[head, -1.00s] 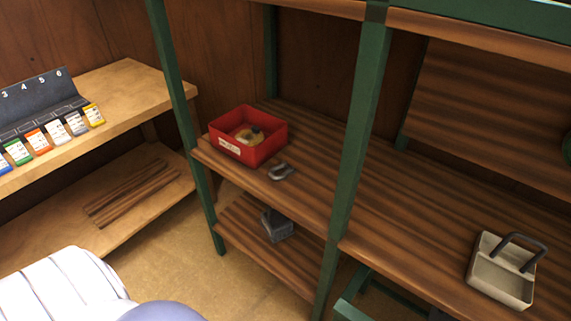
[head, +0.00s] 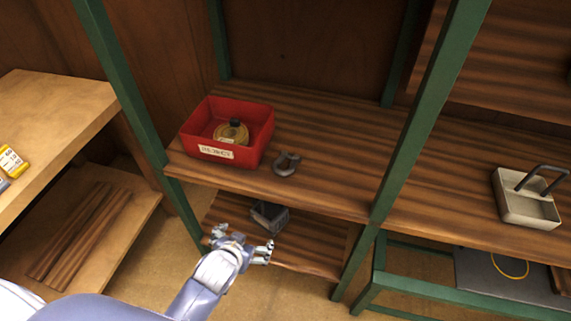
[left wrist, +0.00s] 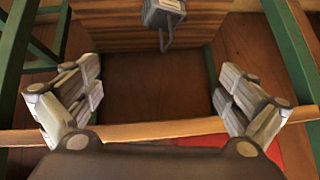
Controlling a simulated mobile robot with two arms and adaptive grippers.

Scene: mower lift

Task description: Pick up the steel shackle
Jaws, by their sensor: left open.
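The steel shackle (head: 287,164) is a small grey U-shaped piece. It lies on the middle shelf board near its front edge, just right of the red bin (head: 205,150), in the head view. My left gripper (head: 243,240) is open and empty. In the head view it appears below and left of the shackle, in front of the lower shelf. In the left wrist view its two fingers stand wide apart with nothing between them (left wrist: 158,88). I cannot make out the shackle in that view. My right gripper is not in view.
The labelled red bin holds a brass-coloured round item (head: 231,133). A grey handled object (head: 270,214) sits on the lower shelf. Green posts (head: 425,110) frame the shelving. A pale handled tray (head: 528,208) stands on the right shelf. Shelf board right of the shackle is clear.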

